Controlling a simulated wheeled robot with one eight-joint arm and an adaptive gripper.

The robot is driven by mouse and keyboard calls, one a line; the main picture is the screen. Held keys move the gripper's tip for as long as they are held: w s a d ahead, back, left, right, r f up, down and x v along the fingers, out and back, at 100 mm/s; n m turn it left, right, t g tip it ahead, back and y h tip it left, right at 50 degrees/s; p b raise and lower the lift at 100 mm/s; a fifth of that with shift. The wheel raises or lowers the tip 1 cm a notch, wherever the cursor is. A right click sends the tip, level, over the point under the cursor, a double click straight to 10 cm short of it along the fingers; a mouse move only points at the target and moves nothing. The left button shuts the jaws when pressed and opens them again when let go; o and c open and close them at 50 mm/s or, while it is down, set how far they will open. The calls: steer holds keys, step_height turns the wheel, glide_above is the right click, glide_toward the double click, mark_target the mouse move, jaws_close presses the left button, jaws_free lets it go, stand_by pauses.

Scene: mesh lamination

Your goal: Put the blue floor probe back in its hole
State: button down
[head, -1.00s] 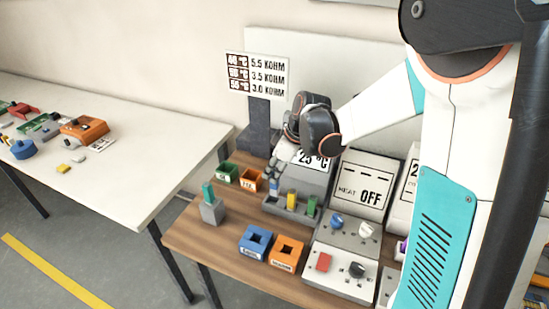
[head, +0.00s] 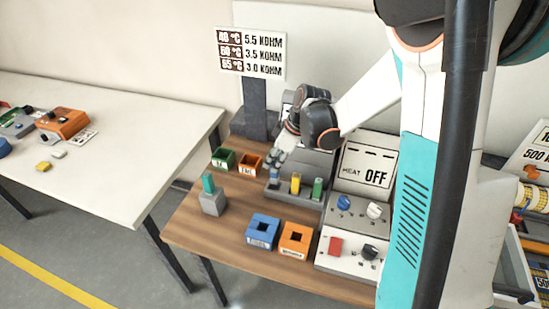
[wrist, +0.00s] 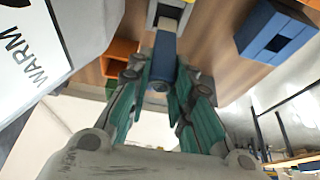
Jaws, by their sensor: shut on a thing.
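My gripper (head: 277,157) is over the left end of a grey rack (head: 306,200). In the wrist view its teal-padded fingers (wrist: 160,85) are closed on both sides of the blue probe (wrist: 161,62). The probe's far end points at a pale grey part (wrist: 168,14); I cannot tell whether it is in a hole. In the head view only a little blue (head: 273,172) shows below the fingers. A yellow probe (head: 295,182) and a green probe (head: 317,188) stand upright in the rack, right of my gripper.
A blue block (head: 262,231) and an orange block (head: 295,238) with square holes are in front. A grey holder (head: 213,203) with a teal piece stands left. Small green (head: 222,158) and orange bins (head: 249,164) are behind. The heater panel (head: 366,168) is close right.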

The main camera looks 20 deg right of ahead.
steer(key=shift+f+b, duration=1.6)
steer(key=shift+f, duration=0.6)
steer(key=c, duration=1.3)
jaws_free()
steer(key=shift+c, duration=0.2)
steer(key=shift+r, duration=0.1)
steer(key=v, duration=1.2)
steer(key=shift+w+a, duration=0.1)
